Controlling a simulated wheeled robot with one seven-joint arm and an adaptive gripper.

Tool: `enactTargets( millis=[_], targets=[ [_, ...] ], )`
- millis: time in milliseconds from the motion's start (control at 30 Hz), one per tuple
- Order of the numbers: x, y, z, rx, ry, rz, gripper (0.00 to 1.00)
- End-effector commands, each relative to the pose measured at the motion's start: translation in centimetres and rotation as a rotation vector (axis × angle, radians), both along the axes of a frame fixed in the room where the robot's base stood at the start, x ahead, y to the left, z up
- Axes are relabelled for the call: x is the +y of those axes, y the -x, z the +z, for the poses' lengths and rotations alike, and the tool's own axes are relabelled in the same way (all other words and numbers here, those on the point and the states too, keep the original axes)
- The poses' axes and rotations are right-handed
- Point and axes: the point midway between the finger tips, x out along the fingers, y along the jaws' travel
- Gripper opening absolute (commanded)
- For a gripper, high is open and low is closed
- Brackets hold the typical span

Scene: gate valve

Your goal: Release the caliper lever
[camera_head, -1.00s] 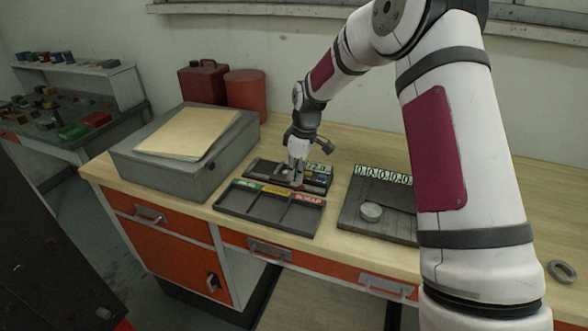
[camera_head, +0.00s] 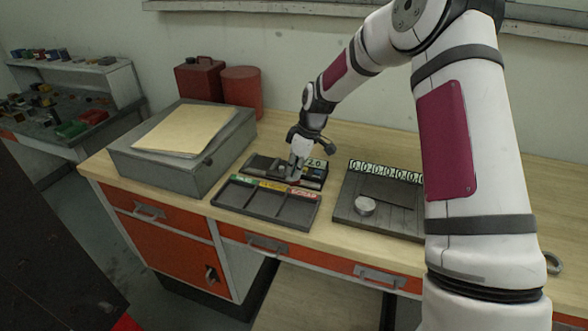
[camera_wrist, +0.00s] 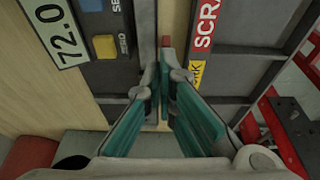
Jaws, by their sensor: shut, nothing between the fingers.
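The caliper station (camera_head: 258,165) is a dark unit on the workbench, with a display reading 72.0 (camera_wrist: 60,32). The wrist view shows its blue button, yellow button (camera_wrist: 104,46) and a grey bar (camera_wrist: 143,30). My gripper (camera_head: 292,178) points down at the station's right part, close behind the sorting tray. In the wrist view its teal-padded fingers (camera_wrist: 166,82) meet at the tips, shut and empty. A small red piece (camera_wrist: 182,75) shows beside the right fingertip. I cannot tell which part is the lever; my fingers hide some of the station.
A tray (camera_head: 262,210) with green, yellow and red labels lies in front. A dark plate (camera_head: 350,206) with a round metal disc (camera_head: 365,206) and a row of zeros is at right. A grey box (camera_head: 165,165) stands left. Red containers (camera_head: 241,90) are behind.

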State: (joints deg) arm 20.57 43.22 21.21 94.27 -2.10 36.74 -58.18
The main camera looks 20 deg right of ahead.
Motion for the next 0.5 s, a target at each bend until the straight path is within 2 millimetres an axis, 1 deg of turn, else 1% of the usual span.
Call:
enactTargets(
  millis=[267,500],
  targets=[
    [-0.42,0.38,0.0,-0.035,-0.052,-0.005,0.0],
    [-0.97,0.87,-0.1,-0.098,-0.141,-0.006,0.0]
  ],
)
